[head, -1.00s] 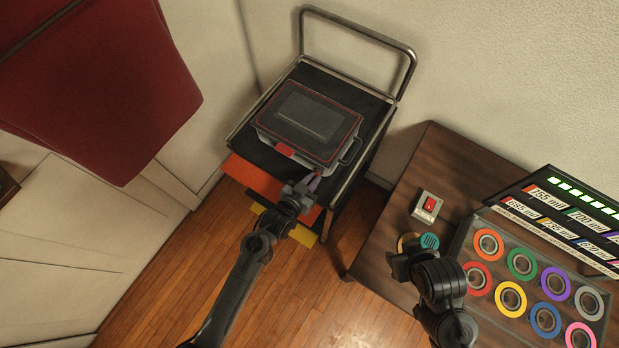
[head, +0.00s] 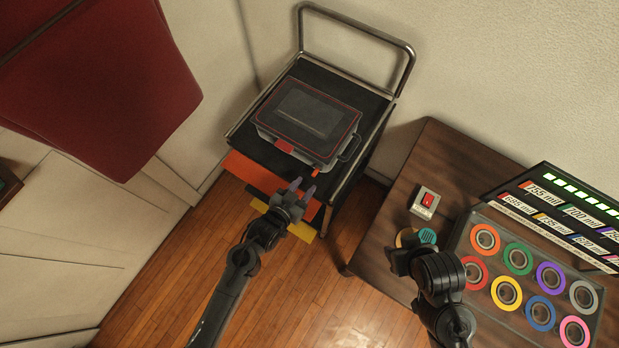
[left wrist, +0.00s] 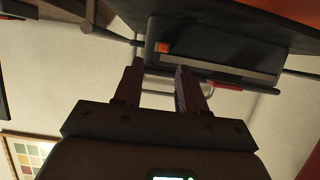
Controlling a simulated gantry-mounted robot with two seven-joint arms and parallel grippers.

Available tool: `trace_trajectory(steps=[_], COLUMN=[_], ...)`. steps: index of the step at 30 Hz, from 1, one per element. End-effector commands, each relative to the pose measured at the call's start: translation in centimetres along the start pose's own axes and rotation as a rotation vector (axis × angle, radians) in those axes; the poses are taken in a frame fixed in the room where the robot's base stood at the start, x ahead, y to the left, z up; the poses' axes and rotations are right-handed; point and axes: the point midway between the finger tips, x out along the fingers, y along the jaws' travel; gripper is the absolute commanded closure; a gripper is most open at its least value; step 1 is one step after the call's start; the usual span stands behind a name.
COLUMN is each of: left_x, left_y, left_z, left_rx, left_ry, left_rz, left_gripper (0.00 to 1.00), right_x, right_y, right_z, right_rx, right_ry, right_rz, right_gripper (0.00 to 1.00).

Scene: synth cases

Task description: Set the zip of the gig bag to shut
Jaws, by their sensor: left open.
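The gig bag (head: 312,112) is a dark, flat case with a red line around its top, lying on a black cart. A red patch (head: 284,145) is on its front edge, and a small orange-red tab (head: 314,171) shows near its front right corner. I cannot tell whether the zip is fully shut. My left gripper (head: 303,189) is open and empty, just in front of that corner and apart from the tab. In the left wrist view the open fingers (left wrist: 159,70) point towards the dark case (left wrist: 215,45). My right gripper (head: 400,262) is over the table; its jaws are unclear.
The cart has a metal handle (head: 404,50) behind the bag and orange (head: 255,174) and yellow (head: 300,231) panels below. A wooden table (head: 410,180) at right holds a red switch box (head: 426,202) and a tray of coloured rings (head: 519,259). A red hanging (head: 100,80) is at upper left.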

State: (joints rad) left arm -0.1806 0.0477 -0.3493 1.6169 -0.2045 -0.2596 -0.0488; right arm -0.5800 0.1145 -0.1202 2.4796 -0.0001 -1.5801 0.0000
Motion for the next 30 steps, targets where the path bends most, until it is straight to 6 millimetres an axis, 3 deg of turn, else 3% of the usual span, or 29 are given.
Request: trace_trajectory(steps=[3, 10, 30], left_x=[-2.2, -4.8, -5.6], left_y=[0.0, 0.1, 0.3], left_z=[0.0, -0.1, 0.5], left_rx=[0.002, 0.0, -0.004], left_ry=[-0.001, 0.001, -0.007], left_rz=[0.001, 0.002, 0.003], left_gripper=[0.6, 0.6, 0.6], right_x=[-0.5, -0.7, -0.8], right_y=[0.0, 0.1, 0.2], right_z=[-0.1, -0.2, -0.2], right_rx=[-0.001, -0.005, -0.006], right_ry=[0.0, -0.001, -0.001], right_rz=[0.0, 0.004, 0.005], right_gripper=[0.57, 0.57, 0.57])
